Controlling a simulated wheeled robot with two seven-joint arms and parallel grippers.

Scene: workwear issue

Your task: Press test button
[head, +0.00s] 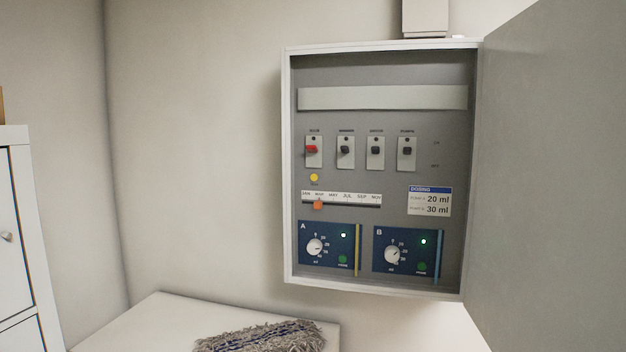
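In the head view, a wall cabinet (290,170) stands open and shows a grey panel. A small round yellow button (314,178) sits on the panel below a switch with a red lever (313,150); the label under the button is too small to read surely. Three switches with dark levers, one of them here (346,151), stand in a row to the right. Two blue dosing modules, A (318,264) and B (393,268), each have a white dial, a lit light and a green button. Neither of my grippers is in view.
The grey cabinet door (550,170) is swung open on the right and fills that side. A month slider with an orange knob (318,205) lies just below the yellow button. A mop head (262,338) lies on a white surface (140,325) below. White lockers (15,240) stand left.

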